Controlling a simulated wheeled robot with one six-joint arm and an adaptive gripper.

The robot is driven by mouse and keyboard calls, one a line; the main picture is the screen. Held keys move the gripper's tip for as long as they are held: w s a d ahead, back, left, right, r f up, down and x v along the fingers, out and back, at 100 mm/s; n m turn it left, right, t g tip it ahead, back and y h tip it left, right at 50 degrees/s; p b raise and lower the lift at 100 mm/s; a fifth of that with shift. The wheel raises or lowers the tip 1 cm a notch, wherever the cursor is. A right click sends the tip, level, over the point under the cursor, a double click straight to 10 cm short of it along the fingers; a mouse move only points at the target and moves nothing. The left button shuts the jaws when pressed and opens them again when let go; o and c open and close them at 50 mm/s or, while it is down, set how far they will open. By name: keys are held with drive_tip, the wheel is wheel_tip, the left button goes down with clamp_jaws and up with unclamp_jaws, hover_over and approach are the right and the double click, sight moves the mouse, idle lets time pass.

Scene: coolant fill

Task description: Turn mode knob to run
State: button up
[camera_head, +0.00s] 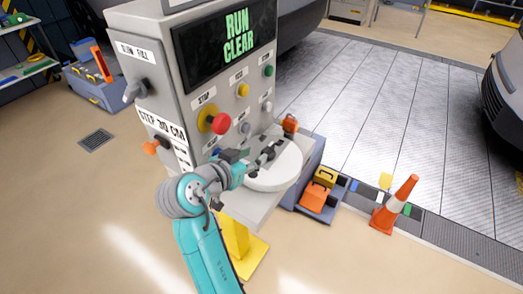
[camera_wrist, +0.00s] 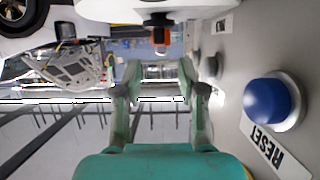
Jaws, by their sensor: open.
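The grey control panel (camera_head: 190,85) stands in the middle of the head view, its screen (camera_head: 225,42) reading "RUN CLEAR". On its left side a grey knob with a pointed handle (camera_head: 135,90) sits under a label that seems to read "RUN FILL". My gripper (camera_head: 268,153) is in front of the panel's lower front face, above a round white disc (camera_head: 275,170), well away from that knob. In the wrist view my gripper (camera_wrist: 160,72) is open with nothing between its fingers. The grey knob is not visible there.
A red stop button (camera_head: 220,123) projects from the front face among smaller buttons. A blue RESET button (camera_wrist: 268,100) is close beside my gripper. An orange handle (camera_head: 151,147) projects from the panel's left side. A traffic cone (camera_head: 394,205) stands right.

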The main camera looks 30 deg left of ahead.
drive_tip(key=v, duration=0.3)
drive_tip(key=shift+s, duration=0.1)
idle(0.5)
